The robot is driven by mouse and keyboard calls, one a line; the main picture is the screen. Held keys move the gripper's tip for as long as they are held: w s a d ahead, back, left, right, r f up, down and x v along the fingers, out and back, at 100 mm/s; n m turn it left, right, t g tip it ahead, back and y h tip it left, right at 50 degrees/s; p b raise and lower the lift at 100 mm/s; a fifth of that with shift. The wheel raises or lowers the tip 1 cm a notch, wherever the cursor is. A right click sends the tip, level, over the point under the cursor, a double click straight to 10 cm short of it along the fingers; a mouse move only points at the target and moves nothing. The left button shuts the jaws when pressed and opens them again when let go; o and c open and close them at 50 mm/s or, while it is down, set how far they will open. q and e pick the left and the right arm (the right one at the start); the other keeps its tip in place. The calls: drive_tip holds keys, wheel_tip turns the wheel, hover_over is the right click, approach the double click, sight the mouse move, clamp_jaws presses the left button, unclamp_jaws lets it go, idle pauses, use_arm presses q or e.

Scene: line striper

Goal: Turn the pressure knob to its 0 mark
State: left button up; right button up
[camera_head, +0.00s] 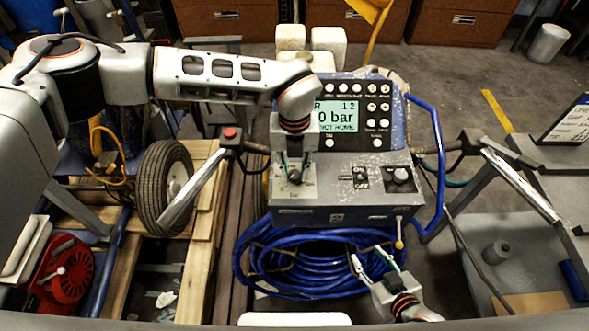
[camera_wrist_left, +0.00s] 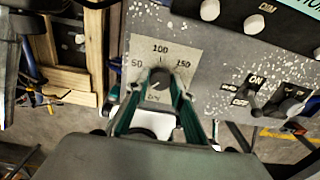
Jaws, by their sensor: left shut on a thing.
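The grey-blue striper console (camera_head: 345,190) stands in the middle of the head view. The dark pressure knob (camera_wrist_left: 160,77) sits on a pale scale plate (camera_wrist_left: 181,53) marked 50, 100 and 150. The plate's lower marks are hidden by my fingers. My left gripper (camera_head: 294,172) reaches down from above, its fingers closed on the knob from both sides; it also shows in the left wrist view (camera_wrist_left: 158,92). The display (camera_head: 337,116) shows "0 bar", partly covered by my left arm. My right gripper (camera_head: 369,262) is open and empty, below the console in front of the blue hose.
A coiled blue hose (camera_head: 275,265) hangs below. Handlebars reach out on both sides, with a red button (camera_head: 230,133) on the left one.

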sight(295, 174)
use_arm(q)
drive_tip(key=o, duration=1.1)
drive_tip(key=shift+r, duration=0.1)
drive_tip(key=shift+r, duration=0.3)
wheel_tip(295, 174, up, 11)
drive_tip(key=shift+r, duration=0.15)
